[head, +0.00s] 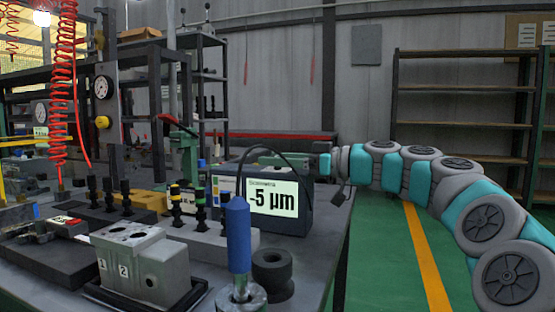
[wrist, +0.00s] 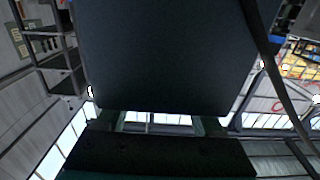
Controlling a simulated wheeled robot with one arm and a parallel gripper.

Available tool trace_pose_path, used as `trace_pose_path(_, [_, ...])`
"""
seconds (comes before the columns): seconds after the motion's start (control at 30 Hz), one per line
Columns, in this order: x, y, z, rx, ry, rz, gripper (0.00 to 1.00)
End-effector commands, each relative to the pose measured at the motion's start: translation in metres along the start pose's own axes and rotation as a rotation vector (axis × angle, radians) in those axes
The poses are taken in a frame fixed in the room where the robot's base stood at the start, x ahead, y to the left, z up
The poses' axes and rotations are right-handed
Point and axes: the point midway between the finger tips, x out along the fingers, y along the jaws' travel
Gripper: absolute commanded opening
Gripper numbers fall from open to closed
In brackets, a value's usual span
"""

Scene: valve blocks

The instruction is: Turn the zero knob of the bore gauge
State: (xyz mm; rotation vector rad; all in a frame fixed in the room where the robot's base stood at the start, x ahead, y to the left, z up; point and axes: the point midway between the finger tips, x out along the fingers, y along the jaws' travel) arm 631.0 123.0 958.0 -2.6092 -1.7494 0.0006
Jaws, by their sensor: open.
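The bore gauge's display box (head: 307,219) stands on the bench in the head view, its lit screen (head: 271,197) reading -5 µm. Its blue-handled probe (head: 238,235) stands upright in front, joined by a black cable. My gripper (head: 324,165) is at the box's upper right side, reaching in from the right, with its fingertips hard to make out. In the wrist view the dark box (wrist: 170,55) fills the upper middle, and my open gripper (wrist: 160,121) has its fingers apart at the box's lower edge. I cannot make out the zero knob in either view; contact cannot be told.
A grey valve block (head: 145,268) marked 1 and 2 sits front left of the probe. A dark ring (head: 272,268) stands right of the probe. A dial column with a yellow knob (head: 102,122) is at left.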

Motion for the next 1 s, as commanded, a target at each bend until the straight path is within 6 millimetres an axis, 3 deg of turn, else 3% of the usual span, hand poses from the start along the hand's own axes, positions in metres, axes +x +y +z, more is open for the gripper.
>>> trace_pose_path(0.17, [-0.0001, -0.0001, -0.0001, 0.0, 0.0, 0.0, 0.69])
trace_pose_path(0.8, [-0.0003, -0.0002, -0.0001, 0.0, 0.0, 0.0, 0.0])
trace_pose_path(1.0, [-0.0003, -0.0001, -0.0001, 0.0, 0.0, -0.001, 0.0])
